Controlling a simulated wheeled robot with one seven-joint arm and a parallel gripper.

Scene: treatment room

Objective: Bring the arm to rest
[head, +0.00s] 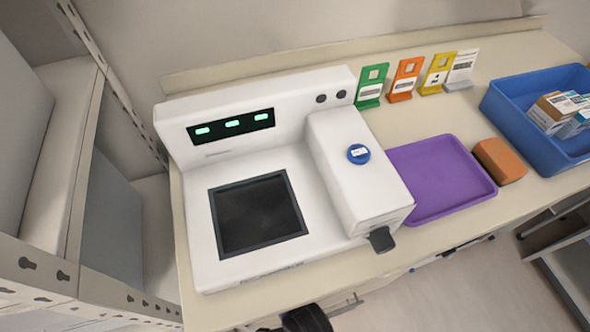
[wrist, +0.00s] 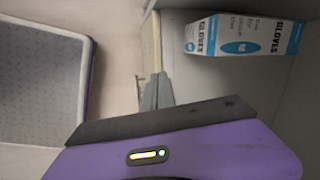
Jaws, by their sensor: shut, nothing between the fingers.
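My gripper (wrist: 155,92) shows in the wrist view, its grey fingers closed together with nothing between them. Its purple housing with a small lit strip fills the bottom of that view. The fingers point toward a pale edge and touch no object that I can make out. In the head view the gripper cannot be made out; only a dark part, which may be mine, shows at the bottom edge below the counter front.
A white machine (head: 240,160) stands on the counter (head: 470,215). Beside it are a purple tray (head: 440,178), an orange-brown block (head: 499,160), a blue bin (head: 520,118) with boxes and several coloured stands. Metal shelving (head: 75,200) is at left. A glove box (wrist: 245,36) shows in the wrist view.

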